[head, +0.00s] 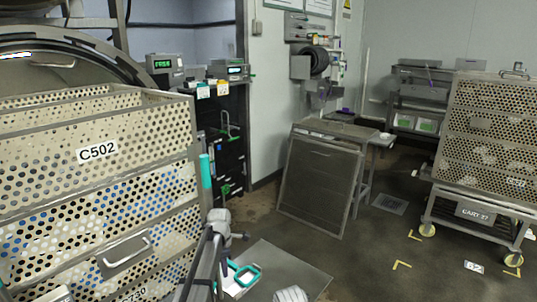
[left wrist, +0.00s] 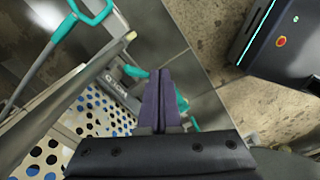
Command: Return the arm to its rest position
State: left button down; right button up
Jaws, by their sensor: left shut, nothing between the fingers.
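My left gripper (left wrist: 159,80) shows in the left wrist view with its two dark purple fingers together and nothing between them. Beyond the fingertips lie a grey floor plate and a teal part, partly hidden behind the fingers. In the head view I cannot make out the left fingers clearly. My right gripper is not in view.
A perforated basket stack labelled C502 (head: 98,150) fills the left, close to the round autoclave opening (head: 60,62). Its perforated wall also shows in the left wrist view (left wrist: 95,120). A loaded cart (head: 475,211) stands right. A leaning mesh panel (head: 318,185) stands mid-room.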

pick_arm(q)
jog(key=s+d+r+m+p, duration=0.3)
jog(key=s+r+m+p, duration=0.2)
jog(key=s+m, duration=0.3)
jog(key=s+d+r+m+p, duration=0.4)
jog(key=s+m, duration=0.5)
jog(key=s, duration=0.3)
jog(key=s+d+r+m+y+p, duration=0.1)
jog(key=s+d+r+m+p, duration=0.3)
jog(key=s+r+m+p, duration=0.2)
jog(key=s+r+m, duration=0.2)
jog(key=s+m, duration=0.1)
jog(key=s, duration=0.1)
jog(key=shift+s, duration=0.25)
jog(key=shift+a, duration=0.2)
